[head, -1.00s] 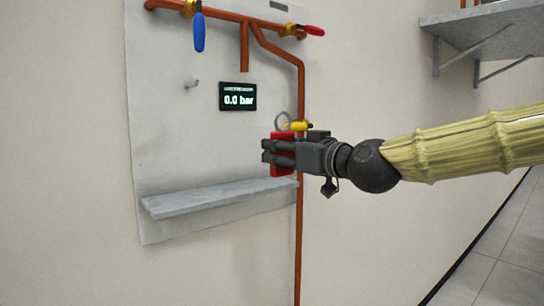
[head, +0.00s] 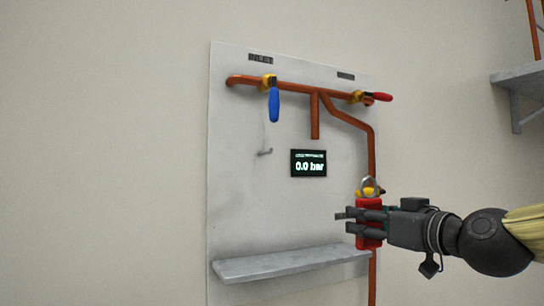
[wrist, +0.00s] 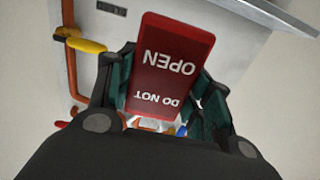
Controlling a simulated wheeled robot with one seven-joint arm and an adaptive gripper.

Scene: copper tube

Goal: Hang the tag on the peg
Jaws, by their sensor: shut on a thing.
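The red tag (wrist: 170,65) is held between the fingers of my gripper (wrist: 163,95). Its white words "DO NOT OPEN" read upside down in the wrist view. In the head view the tag (head: 369,222) is upright, with a metal ring (head: 369,184) on top. My gripper (head: 362,222) is shut on it from the right, in front of the panel's right side. The small grey peg (head: 265,152) sticks out of the panel to the left of the display, up and left of the tag. Nothing hangs on the peg.
The grey panel (head: 240,190) carries a copper pipe (head: 315,93), a blue-handled valve (head: 273,103), a red-handled valve (head: 378,97) and a display (head: 308,163) reading 0.0 bar. A yellow part (wrist: 86,45) sits on the pipe near my gripper. A shelf (head: 285,265) juts out below.

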